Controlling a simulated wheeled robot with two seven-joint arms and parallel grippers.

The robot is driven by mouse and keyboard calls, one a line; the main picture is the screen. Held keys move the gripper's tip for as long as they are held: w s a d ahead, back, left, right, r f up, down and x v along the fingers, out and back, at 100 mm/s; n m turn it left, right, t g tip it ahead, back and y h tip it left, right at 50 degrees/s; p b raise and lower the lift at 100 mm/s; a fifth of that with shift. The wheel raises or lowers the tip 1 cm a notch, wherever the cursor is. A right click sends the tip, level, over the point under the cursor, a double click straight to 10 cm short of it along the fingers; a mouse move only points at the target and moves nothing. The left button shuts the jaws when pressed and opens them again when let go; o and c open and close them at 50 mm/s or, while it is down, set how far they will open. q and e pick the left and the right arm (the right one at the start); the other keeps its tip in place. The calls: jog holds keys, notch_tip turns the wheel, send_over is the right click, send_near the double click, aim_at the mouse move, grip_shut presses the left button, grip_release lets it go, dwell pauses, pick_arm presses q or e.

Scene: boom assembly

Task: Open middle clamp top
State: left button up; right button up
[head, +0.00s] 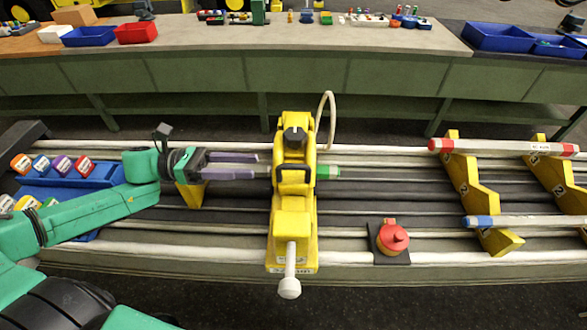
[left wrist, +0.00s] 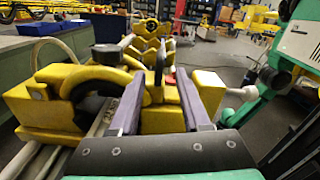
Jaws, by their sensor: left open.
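The yellow middle clamp (head: 293,225) stands upright across the dark rails. Its top carries a black knob (head: 294,137) and a black handle-like loop (head: 293,178). A white-tipped lever (head: 290,280) sticks out at its near end. My left gripper (head: 256,165) comes from the left, its two purple fingers apart and empty, pointing at the clamp's left side. In the left wrist view the open fingers (left wrist: 163,73) spread in front of the yellow clamp body (left wrist: 165,119), with yellow curved parts (left wrist: 95,80) to their left. Whether they touch it cannot be told. My right gripper is not visible.
A white cable loop (head: 326,120) rises behind the clamp. A red button (head: 394,238) sits to its right. Yellow stands (head: 468,185) hold striped bars (head: 490,147) further right. A blue tray (head: 90,180) with coloured round pieces lies at left. A green-fronted workbench (head: 350,75) runs behind.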

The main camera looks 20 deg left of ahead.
aim_at(291, 165)
pick_arm(q)
jog(key=x, duration=1)
jog(key=shift+r, duration=0.1)
jog(key=shift+d, duration=0.2)
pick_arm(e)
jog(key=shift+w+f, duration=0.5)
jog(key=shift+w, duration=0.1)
pick_arm(q)
grip_shut()
jog(key=shift+f, duration=0.25)
